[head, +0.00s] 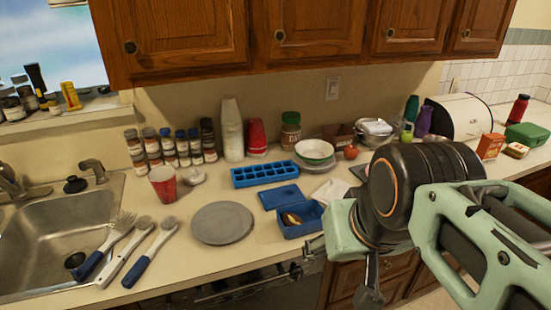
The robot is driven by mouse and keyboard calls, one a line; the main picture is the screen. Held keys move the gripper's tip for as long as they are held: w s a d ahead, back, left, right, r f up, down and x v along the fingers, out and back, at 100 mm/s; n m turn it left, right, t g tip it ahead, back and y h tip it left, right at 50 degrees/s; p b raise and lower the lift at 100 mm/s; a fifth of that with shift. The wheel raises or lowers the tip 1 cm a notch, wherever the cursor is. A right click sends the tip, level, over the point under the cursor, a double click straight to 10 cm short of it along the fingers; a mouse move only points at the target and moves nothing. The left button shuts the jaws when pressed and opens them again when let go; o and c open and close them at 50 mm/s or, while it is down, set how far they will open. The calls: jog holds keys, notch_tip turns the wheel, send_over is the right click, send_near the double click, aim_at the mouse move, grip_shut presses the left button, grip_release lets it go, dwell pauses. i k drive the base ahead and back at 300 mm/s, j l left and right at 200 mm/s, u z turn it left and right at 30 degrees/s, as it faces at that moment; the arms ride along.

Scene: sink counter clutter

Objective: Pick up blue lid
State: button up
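The blue lid (280,196) lies flat on the counter. It sits between the blue ice cube tray (264,174) behind it and an open blue box (297,228) in front of it. The box holds a small brown, shiny item (291,219). My gripper (335,279) is at the front edge of the counter, to the right of and nearer than the lid and box. Its two fingers show spread apart, with nothing seen between them. My arm covers part of the counter on the right.
A grey round plate (222,223) and several brushes (148,250) lie left of the box, beside the sink (50,235). A red cup (163,184), spice jars, a white bowl (314,151) and bottles stand behind. Wooden cabinets (240,40) hang above.

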aim_at(271, 199)
jog(key=i+l, duration=0.9)
jog(key=l, duration=0.15)
jog(key=i, duration=0.1)
